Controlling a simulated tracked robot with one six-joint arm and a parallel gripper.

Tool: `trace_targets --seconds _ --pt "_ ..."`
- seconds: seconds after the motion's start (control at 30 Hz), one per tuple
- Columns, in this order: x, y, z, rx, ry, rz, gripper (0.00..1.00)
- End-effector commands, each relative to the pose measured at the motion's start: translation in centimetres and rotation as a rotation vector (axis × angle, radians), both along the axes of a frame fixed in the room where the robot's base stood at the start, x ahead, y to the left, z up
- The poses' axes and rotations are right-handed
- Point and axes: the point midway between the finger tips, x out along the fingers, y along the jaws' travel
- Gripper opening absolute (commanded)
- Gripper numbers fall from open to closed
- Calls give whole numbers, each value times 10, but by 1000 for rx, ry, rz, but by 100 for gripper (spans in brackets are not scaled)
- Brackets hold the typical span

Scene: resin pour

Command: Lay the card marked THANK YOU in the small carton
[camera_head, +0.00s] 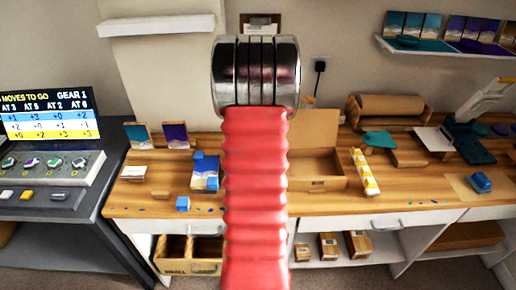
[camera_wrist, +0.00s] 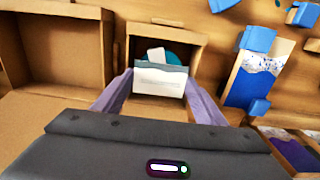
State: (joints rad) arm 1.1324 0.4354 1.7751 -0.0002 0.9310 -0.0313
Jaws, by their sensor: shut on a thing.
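In the wrist view my gripper (camera_wrist: 160,98) is shut on a white card (camera_wrist: 158,84), held between the two fingers. Faint grey print shows on it, too small to read. The small carton (camera_wrist: 131,47), open and brown, is just beyond the card. A round teal piece (camera_wrist: 176,59) shows inside it, partly hidden by the card. The card overlaps the carton's opening in the picture; I cannot tell how high above it the card is. In the head view my arm hides the gripper, the card and the small carton.
A larger open carton (camera_head: 318,182) stands beside the small one, also in the wrist view (camera_wrist: 52,50). Blue clamps (camera_wrist: 258,38) hold a blue and white panel (camera_wrist: 262,75) on the other side. White cards (camera_head: 133,171) lie at the bench's left.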

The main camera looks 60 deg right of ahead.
Motion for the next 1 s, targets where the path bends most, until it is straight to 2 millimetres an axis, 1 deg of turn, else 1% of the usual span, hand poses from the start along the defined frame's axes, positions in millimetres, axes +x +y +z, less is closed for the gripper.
trace_targets --seconds 0.1,0.3,0.63,0.67,0.9,0.97,1.0 --pt "0 1 -10 2 1 0 54" --pt "0 0 -20 1 0 1 54" --pt "0 0 -22 0 0 1 54" --pt "0 0 -22 0 0 1 66" --pt "1 0 -22 0 0 1 83" --pt "1 0 -22 0 0 1 87" --pt "1 0 -21 0 0 1 87"
